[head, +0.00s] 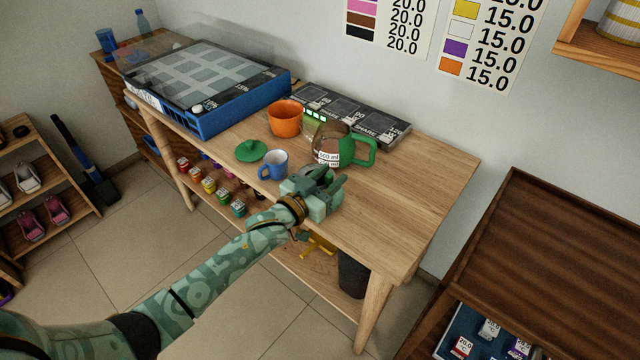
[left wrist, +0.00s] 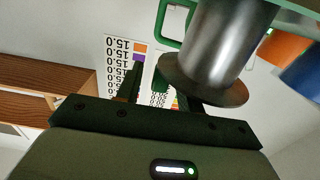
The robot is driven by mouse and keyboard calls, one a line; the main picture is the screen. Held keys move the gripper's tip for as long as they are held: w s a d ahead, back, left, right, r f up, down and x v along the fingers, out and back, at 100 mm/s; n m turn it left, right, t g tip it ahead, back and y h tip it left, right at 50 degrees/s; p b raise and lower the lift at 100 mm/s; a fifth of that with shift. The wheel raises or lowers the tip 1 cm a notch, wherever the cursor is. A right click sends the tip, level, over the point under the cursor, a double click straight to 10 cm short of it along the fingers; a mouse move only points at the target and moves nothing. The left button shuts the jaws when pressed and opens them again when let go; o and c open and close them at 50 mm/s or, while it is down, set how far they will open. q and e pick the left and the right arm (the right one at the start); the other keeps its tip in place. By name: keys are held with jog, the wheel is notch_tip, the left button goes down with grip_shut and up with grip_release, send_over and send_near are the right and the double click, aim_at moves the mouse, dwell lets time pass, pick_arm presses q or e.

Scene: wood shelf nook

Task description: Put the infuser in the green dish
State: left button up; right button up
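A glass pot (head: 329,142) with a green handle stands on the wooden table. The infuser, a grey metal cylinder (left wrist: 232,35) with a brownish flange, shows in the left wrist view; it appears to sit in the pot. My left gripper (head: 322,178) is at the table's front edge, in front of the pot. In the left wrist view its dark fingers (left wrist: 158,90) are apart with nothing clearly between them; the flange overlaps the right-hand one. A green round piece with a knob (head: 251,151) lies left of the mug. A pale green thing (head: 309,130) is partly hidden behind the pot; I cannot tell whether it is the dish. My right gripper is out of view.
A blue mug (head: 274,165) stands close left of my gripper. An orange cup (head: 286,118) is behind it. Black boxes (head: 365,117) line the wall, and a blue case (head: 215,95) fills the table's left. The table's right end (head: 420,180) is clear.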

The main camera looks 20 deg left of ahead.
pick_arm(q)
jog(key=p+v, duration=0.3)
jog(key=v, duration=0.9)
jog(key=s+a+f+g+y, duration=0.25)
jog(key=s+f, duration=0.35)
jog(key=f, duration=0.4)
jog(key=s+a+f+n+g+y, duration=0.1)
jog(key=s+f+g, duration=0.2)
jog(key=s+f, duration=0.5)
jog(key=s+a+f+g+y, duration=0.1)
jog(key=s+f+g+y, duration=0.2)
jog(key=f, duration=0.9)
jog(key=s+f+g, duration=0.2)
jog(key=s+f, duration=0.1)
jog(key=s, duration=0.8)
jog(key=s+f+g, duration=0.3)
jog(key=s+f, duration=0.1)
jog(key=s, duration=0.7)
jog(key=s+f+g, duration=0.3)
jog(key=s+f, duration=0.1)
jog(key=s, duration=0.7)
jog(key=shift+d+m, duration=0.35)
jog(key=shift+m, duration=0.05)
